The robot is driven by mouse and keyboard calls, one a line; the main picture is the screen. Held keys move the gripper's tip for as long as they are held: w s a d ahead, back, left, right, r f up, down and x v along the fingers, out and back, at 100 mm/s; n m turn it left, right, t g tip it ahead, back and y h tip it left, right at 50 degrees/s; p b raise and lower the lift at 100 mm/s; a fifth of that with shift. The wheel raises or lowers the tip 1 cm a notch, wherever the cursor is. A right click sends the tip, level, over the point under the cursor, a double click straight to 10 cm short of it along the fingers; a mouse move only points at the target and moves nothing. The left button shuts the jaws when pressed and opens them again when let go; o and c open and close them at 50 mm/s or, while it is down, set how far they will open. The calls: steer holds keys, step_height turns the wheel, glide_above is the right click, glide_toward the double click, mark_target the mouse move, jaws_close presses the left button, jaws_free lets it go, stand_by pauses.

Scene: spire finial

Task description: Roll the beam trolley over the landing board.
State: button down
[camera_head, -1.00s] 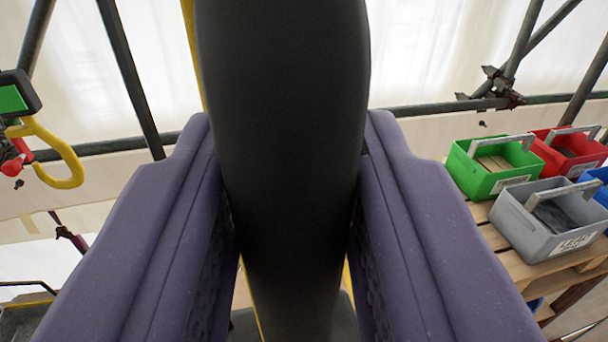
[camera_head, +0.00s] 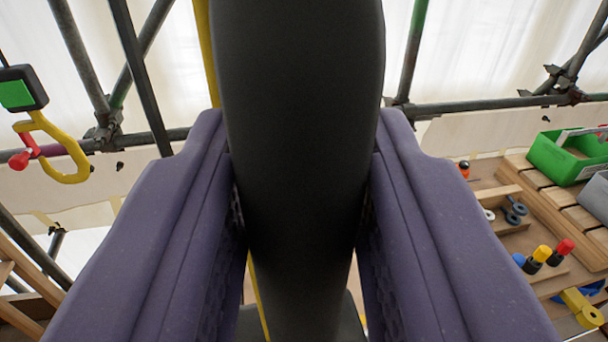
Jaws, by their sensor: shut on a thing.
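My gripper (camera_head: 300,130) has two thick purple fingers, one on each side of a thick black upright grip (camera_head: 300,60). It is shut on this grip, which fills the middle of the view and hides most of what lies behind. A yellow hook (camera_head: 62,178) with a red latch hangs at the left, under a black block (camera_head: 22,90) with a green face. I cannot tell whether the grip or the hook belongs to the beam trolley. I cannot make out the landing board.
Dark scaffold tubes (camera_head: 82,62) cross in front of pale sheeting. At the right, a green crate (camera_head: 568,158) and a grey crate stand on a slatted wooden pallet. A wooden tray (camera_head: 515,242) there holds washers and capped pieces. A yellow part (camera_head: 580,308) lies at lower right.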

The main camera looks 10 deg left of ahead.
steer(key=s+a+p, duration=0.2)
steer(key=a, duration=0.6)
steer(key=shift+s+r+p, duration=0.15)
steer(key=shift+s+p, duration=0.15)
steer(key=shift+p, duration=0.05)
steer(key=c, duration=0.9)
jaws_free()
steer(key=s, duration=0.5)
steer(key=s+b, duration=0.1)
steer(key=s, duration=0.1)
steer(key=shift+s+d, duration=0.25)
steer(key=shift+s, duration=0.15)
